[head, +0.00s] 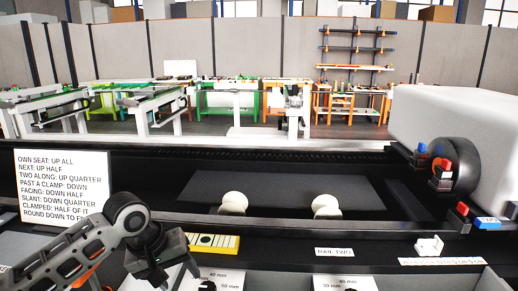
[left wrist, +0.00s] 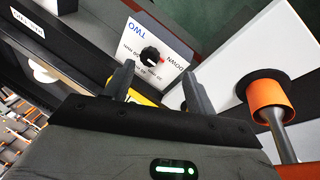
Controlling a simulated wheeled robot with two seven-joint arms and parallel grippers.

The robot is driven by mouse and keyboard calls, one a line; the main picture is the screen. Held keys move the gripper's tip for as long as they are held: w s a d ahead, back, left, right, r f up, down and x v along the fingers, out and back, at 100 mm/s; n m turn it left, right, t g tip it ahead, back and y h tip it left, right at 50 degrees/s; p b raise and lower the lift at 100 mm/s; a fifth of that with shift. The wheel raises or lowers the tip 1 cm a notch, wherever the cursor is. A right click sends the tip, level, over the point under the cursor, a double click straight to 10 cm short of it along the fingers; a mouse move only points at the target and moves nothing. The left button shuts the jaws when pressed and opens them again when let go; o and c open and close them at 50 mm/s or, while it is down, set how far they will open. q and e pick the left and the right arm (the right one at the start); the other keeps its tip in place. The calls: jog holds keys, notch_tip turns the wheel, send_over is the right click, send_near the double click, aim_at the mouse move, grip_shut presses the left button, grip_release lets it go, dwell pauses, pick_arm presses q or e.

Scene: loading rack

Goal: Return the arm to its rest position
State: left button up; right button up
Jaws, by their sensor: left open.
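My left arm comes in from the lower left of the head view. My left gripper (head: 176,274) points down over the front of the rack, just left of a yellow strip with dark marks (head: 228,243). In the left wrist view its two fingers (left wrist: 158,72) stand apart with nothing held between them. Beyond the fingertips is a white panel marked TWO (left wrist: 133,36) with a black knob (left wrist: 150,55). Part of the yellow strip seems to show behind the fingers. My right gripper is in neither view.
A white text sign (head: 60,180) stands behind my left arm. Two pale round knobs (head: 234,202) (head: 327,205) sit on the dark rack. A large white housing (head: 455,135) is at the right. An orange cylinder (left wrist: 268,98) is close to the left gripper's right side.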

pick_arm(q)
jog(key=s+d+f+m+t+h, duration=0.2)
jog(key=s+d+f, duration=0.2)
jog(key=f, duration=0.4)
jog(key=s+d+f+m+t+h, duration=0.1)
jog(key=s+d+f+t, duration=0.1)
jog(key=s+d+f, duration=0.4)
jog(key=s+a+f+m+t+y, duration=0.1)
jog(key=s+a+f, duration=0.2)
jog(key=s, duration=0.3)
jog(key=s+a+f+m+t+y, duration=0.1)
jog(key=s+a+f+t+y, duration=0.1)
jog(key=s+a, duration=0.3)
jog(key=shift+s+a+f+m, duration=0.4)
jog(key=shift+s+f, duration=0.15)
jog(key=shift+f, duration=0.2)
jog(key=shift+d, duration=0.1)
